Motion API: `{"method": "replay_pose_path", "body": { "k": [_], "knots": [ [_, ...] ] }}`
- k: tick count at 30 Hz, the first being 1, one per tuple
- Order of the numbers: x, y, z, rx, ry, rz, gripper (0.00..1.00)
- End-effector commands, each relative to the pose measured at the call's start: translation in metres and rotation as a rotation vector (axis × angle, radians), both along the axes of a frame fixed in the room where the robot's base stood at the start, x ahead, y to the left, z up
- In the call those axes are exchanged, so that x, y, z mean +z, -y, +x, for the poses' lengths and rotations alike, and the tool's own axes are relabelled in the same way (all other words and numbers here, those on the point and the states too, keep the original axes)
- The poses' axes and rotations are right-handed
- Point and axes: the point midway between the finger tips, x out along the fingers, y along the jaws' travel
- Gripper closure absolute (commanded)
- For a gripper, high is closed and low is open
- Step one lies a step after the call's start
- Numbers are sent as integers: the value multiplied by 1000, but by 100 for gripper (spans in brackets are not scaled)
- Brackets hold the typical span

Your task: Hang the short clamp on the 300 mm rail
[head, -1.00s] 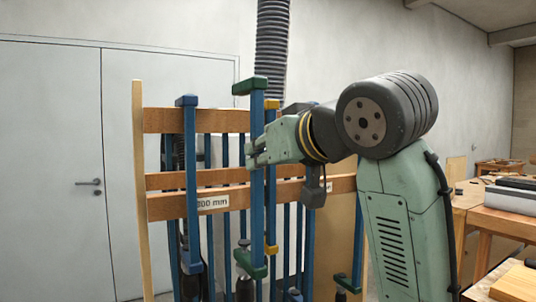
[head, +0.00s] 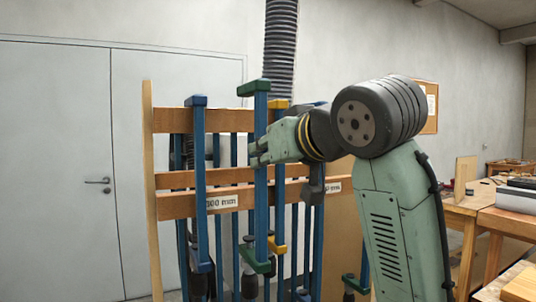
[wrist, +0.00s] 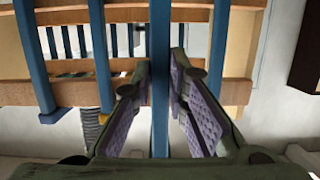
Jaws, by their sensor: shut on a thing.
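My gripper (head: 257,154) is shut on the blue bar of a clamp (head: 261,205) with green jaws, held upright in front of the wooden rack. Its bar also shows between my padded fingers (wrist: 158,75) in the wrist view. Its top green jaw is higher than the rack's top board; its lower green jaw is below the front rail. The front rail (head: 179,207) bears a label (head: 222,201) that seems to read 300 mm, its first digit unclear. I cannot tell whether the clamp touches the rail.
A blue-jawed clamp (head: 200,150) hangs on the rack left of the held one. A yellow-jawed clamp (head: 277,245) is close behind it on the right. Several more clamps hang behind. A second label (head: 333,187) is partly hidden by my arm. A workbench (head: 470,208) stands at right.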

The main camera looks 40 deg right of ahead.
Motion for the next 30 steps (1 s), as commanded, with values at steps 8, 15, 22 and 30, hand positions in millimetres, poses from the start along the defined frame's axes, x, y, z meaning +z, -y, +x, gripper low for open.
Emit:
{"method": "replay_pose_path", "body": {
  "k": [8, 15, 22, 30],
  "knots": [
    [1, 0, 0, 0, 4, -1, 100],
    [1, 1, 3, 0, 4, -1, 100],
    [2, 3, 10, 0, 4, 0, 100],
    [1, 5, 23, 0, 4, 0, 100]
  ]
}}
